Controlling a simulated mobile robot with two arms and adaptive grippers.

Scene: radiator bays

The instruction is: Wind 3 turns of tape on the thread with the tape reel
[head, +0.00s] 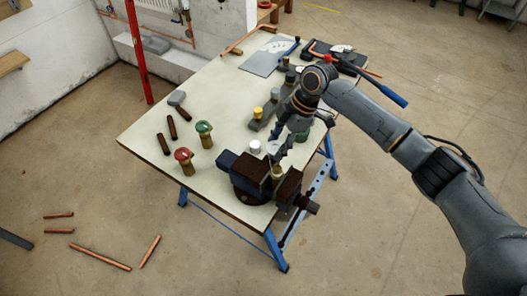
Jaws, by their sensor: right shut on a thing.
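A dark vise (242,172) is fixed at the near corner of the workbench. A small brass fitting (278,172) stands upright between its jaws; its thread is too small to make out. My right gripper (277,150) points down just above and behind the fitting. It is shut on a small whitish thing, which looks like the tape reel (271,147) and is partly hidden by the fingers. Whether tape touches the thread cannot be told. My left gripper is not in view.
A small white cylinder (255,147) is close behind the vise. Brown pieces, a grey sheet (268,58) and tools lie farther back. Copper pipes (100,257) lie on the floor.

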